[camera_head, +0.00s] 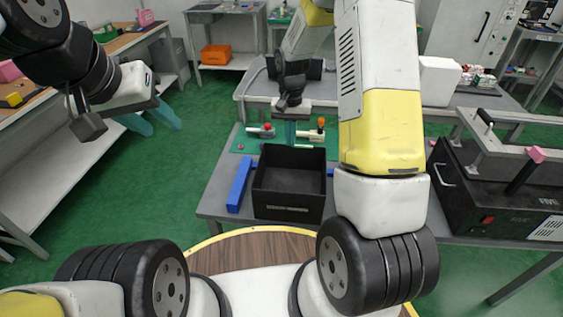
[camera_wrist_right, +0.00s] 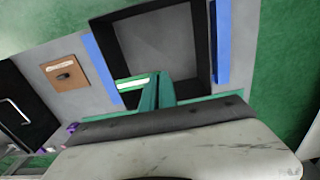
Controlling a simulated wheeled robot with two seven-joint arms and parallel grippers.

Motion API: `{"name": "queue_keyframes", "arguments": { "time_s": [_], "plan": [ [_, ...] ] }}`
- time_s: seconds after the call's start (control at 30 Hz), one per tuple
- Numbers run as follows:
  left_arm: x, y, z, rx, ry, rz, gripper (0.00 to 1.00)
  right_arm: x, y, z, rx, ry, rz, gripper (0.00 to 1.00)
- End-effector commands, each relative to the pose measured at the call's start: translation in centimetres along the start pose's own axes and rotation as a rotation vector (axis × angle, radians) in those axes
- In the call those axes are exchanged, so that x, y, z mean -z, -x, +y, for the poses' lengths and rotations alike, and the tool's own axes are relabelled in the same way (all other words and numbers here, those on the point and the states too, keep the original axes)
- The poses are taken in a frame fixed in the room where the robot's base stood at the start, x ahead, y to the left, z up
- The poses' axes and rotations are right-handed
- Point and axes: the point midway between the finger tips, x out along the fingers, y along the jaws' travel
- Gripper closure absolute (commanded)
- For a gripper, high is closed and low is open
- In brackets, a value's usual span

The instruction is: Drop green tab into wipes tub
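I cannot make out a green tab or a wipes tub for certain in either view. An open black bin (camera_head: 290,207) stands on the grey table; it also shows in the right wrist view (camera_wrist_right: 202,45). My right gripper (camera_head: 290,138) points down behind the bin, over a green board (camera_head: 247,143). Its teal fingers (camera_wrist_right: 160,92) look close together, with no object visible between them. The board carries small lever fixtures, one with a red knob (camera_head: 268,127) and one with an orange knob (camera_head: 321,122). My left gripper (camera_head: 149,119) is open and empty, off to the left above the floor.
A blue bar (camera_head: 239,184) lies left of the bin, and another shows in the right wrist view (camera_wrist_right: 222,42). A black machine (camera_head: 500,190) with a raised frame stands at the right. A brown plate (camera_wrist_right: 66,74) lies on the table.

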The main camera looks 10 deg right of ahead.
Motion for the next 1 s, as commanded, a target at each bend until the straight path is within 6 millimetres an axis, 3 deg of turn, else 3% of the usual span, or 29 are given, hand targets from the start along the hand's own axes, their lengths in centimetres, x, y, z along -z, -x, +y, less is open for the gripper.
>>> {"name": "queue_keyframes", "arguments": {
  "time_s": [0.3, 0.67, 0.8, 1.0],
  "plan": [
    [0.0, 0.0, 0.0, 0.0, 0.0, 0.0, 0.61, 0.0, -3.1, 0.0, 0.0, 0.0, -0.001, 1.0],
    [0.0, 0.0, 0.0, 0.0, 0.0, 0.0, 0.61, 0.0, -3.5, -0.1, 0.001, 0.0, 0.001, 1.0],
    [0.0, 0.0, 0.0, 0.0, 0.0, 0.0, 0.61, 0.0, -3.5, -0.1, 0.001, 0.0, 0.001, 0.72],
    [0.0, 0.0, 0.0, 0.0, 0.0, 0.0, 0.61, 0.0, -3.5, -0.1, 0.001, 0.0, 0.001, 0.72]
  ]
}}
